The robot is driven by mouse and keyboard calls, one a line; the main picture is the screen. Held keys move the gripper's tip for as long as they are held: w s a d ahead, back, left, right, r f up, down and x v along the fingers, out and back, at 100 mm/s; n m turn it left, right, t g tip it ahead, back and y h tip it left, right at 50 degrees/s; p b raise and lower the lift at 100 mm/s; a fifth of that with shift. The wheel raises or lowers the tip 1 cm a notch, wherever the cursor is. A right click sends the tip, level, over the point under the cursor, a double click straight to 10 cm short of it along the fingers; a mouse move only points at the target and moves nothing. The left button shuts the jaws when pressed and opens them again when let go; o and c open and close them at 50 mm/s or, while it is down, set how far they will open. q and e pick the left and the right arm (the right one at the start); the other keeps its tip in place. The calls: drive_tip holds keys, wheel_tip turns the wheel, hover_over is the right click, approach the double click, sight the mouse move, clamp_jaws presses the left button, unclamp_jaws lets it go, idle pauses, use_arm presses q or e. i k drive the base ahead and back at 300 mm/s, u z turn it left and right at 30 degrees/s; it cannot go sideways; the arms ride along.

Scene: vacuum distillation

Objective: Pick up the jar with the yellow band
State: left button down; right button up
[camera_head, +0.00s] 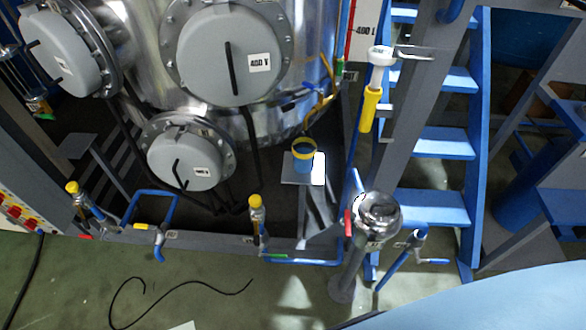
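The jar (303,160) is small and blue with a yellow band around its top. It stands upright on a small grey shelf (291,176) in front of the steel vessel, near the picture's middle. A white rounded plate (318,169) shows right beside the jar and slightly overlaps it. Neither of my grippers is in view, and nothing is touching the jar.
A large steel vessel (290,122) with grey round covers stands behind. Blue pipes and yellow-capped valves (257,203) line the low frame in front. A metal post (349,255) stands right of the shelf, before blue stairs (437,142). A black cable (185,289) lies on the floor.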

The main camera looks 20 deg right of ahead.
sight(304, 148)
drive_tip(key=u, duration=0.35)
drive_tip(key=k, duration=0.9)
drive_tip(key=u, duration=0.65)
drive_tip(key=i, duration=1.75)
drive_tip(key=z, duration=1.6)
drive_tip(key=i, duration=0.85)
drive_tip(key=z, duration=0.95)
